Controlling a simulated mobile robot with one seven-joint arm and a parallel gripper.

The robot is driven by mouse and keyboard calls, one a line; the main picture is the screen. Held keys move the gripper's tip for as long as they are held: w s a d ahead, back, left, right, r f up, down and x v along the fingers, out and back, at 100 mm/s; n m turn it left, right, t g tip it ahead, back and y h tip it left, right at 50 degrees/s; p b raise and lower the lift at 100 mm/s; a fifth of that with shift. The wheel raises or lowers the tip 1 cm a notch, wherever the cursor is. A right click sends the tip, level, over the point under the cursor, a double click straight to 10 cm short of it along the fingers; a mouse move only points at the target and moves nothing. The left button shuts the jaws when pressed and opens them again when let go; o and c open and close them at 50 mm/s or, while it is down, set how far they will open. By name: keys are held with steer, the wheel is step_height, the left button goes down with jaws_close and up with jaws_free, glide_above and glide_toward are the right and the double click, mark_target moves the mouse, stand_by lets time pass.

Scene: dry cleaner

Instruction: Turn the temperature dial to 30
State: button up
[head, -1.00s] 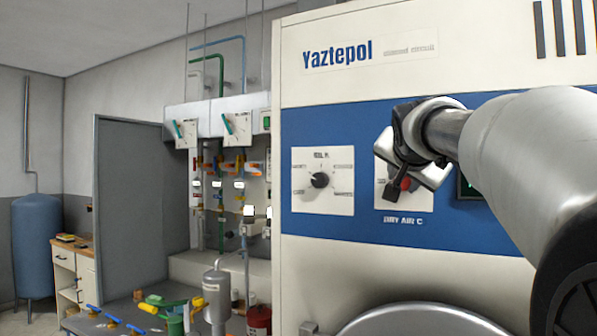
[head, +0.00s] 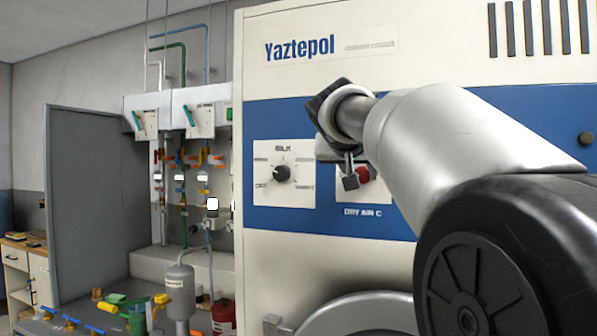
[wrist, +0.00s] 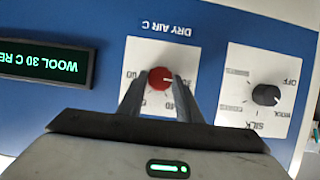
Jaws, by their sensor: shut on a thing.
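The temperature dial is a round red knob (wrist: 160,78) on a white plate marked DRY AIR C (wrist: 150,50), upside down in the wrist view. Its white mark points to the picture's right there; the plate's small numbers are partly hidden and hard to read. My gripper (wrist: 160,86) is shut on the knob, one finger on each side. In the head view the red knob (head: 362,174) shows beside a dark fingertip of my gripper (head: 354,180), and my wrist hides much of the plate. A display (wrist: 44,64) reads "WOOL 30 C RE", cut off by the picture edge.
A black dial (head: 281,173) on the SILK plate is just left of the red knob. The blue-and-white machine (head: 350,90) carries the controls. A round door (head: 370,314) is below. Pipes and valves (head: 180,180) stand farther left.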

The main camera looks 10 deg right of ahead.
stand_by(0.3)
steer(key=o, duration=1)
steer(key=shift+o, duration=0.2)
steer(key=b+v, duration=0.1)
steer(key=v, duration=1.6)
steer(key=shift+a, duration=0.2)
steer(key=shift+s, duration=0.1)
